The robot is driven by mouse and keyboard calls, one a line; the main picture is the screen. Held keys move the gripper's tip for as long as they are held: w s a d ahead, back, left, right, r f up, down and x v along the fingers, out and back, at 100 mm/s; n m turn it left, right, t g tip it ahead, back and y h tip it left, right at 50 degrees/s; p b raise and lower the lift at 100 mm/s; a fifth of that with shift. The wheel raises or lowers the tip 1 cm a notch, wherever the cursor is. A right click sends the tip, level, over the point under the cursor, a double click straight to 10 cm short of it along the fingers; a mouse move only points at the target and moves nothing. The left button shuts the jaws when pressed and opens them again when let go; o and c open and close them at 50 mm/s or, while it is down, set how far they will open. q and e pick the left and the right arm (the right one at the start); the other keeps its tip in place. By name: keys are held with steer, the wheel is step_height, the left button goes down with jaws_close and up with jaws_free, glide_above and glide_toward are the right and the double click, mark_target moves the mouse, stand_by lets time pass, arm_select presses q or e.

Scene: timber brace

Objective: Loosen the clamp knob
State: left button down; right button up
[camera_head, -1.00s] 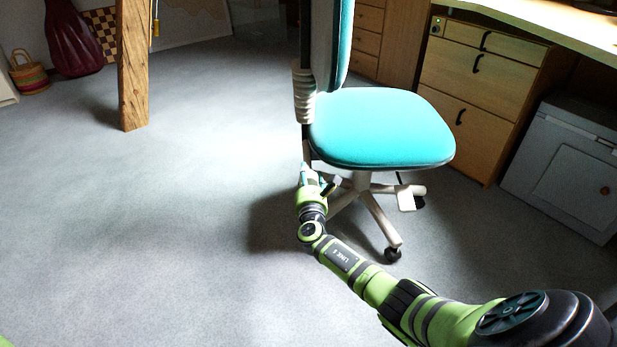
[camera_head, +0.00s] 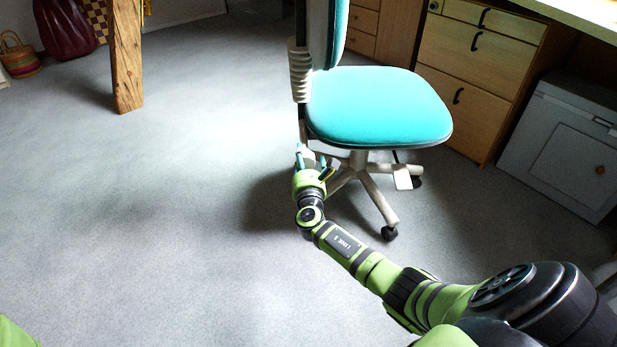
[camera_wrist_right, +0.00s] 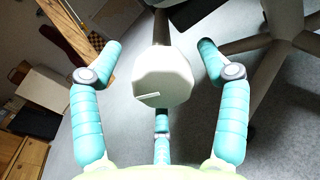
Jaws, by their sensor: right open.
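The clamp knob (camera_wrist_right: 162,78) is a pale, faceted knob on a dark rod. In the right wrist view it sits between the spread teal fingers of my right gripper (camera_wrist_right: 160,65). Gaps show between the knob and the fingers at both sides; a third finger is below it. In the head view my right gripper (camera_head: 313,160) is low behind the chair's backrest post, with the knob (camera_head: 306,156) small and partly hidden at its fingers. The gripper is open. The teal office chair (camera_head: 378,105) stands upright. My left gripper is not in view.
The chair's white star base (camera_head: 375,200) spreads just right of the gripper. A wooden post (camera_head: 127,55) stands at the left. Wooden drawers (camera_head: 465,65) and a grey cabinet (camera_head: 560,150) are at the right. The carpet on the left is clear.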

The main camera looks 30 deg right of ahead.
steer(key=v, duration=0.9)
steer(key=shift+s, duration=0.35)
steer(key=shift+a+r, duration=0.1)
steer(key=shift+r, duration=0.05)
